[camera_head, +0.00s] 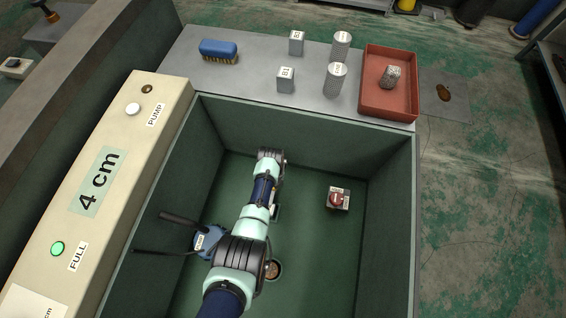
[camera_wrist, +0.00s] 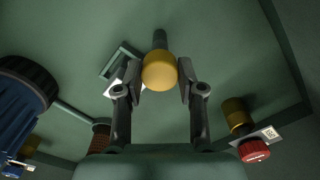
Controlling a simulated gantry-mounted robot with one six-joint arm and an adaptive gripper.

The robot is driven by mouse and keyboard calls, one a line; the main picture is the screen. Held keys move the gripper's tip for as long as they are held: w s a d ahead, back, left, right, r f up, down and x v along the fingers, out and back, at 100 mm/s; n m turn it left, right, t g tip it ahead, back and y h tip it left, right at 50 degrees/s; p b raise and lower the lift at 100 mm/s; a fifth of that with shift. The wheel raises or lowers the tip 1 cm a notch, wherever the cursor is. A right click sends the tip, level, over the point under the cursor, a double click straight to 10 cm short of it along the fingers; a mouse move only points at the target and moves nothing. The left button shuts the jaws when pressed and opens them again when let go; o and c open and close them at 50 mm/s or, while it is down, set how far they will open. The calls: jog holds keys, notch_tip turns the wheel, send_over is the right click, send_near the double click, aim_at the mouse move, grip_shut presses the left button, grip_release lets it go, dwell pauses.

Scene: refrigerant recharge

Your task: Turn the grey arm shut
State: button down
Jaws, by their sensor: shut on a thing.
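In the wrist view my gripper (camera_wrist: 160,82) is shut on a round brass-coloured knob (camera_wrist: 160,72), with one dark finger on each side of it. A short dark grey arm (camera_wrist: 160,40) shows just beyond the knob, and the knob hides part of it. A green bracket-like part (camera_wrist: 123,62) and a white tag (camera_wrist: 114,89) are beside the left finger. In the head view my own arm reaches down into the green pit and hides the gripper, the knob and the grey arm.
A red-knobbed valve (camera_wrist: 255,150) is right of my gripper; it also shows in the head view (camera_head: 336,198). A blue body (camera_wrist: 25,110) is at left. The pit has a dark green wall (camera_head: 390,215). Blocks, a brush (camera_head: 219,50) and a red tray (camera_head: 374,104) are on the ledge.

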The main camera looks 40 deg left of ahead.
dwell(0.4)
jog(key=c, duration=0.7)
grip_release()
jog(key=shift+r, duration=0.1)
notch_tip(320, 180, up, 12)
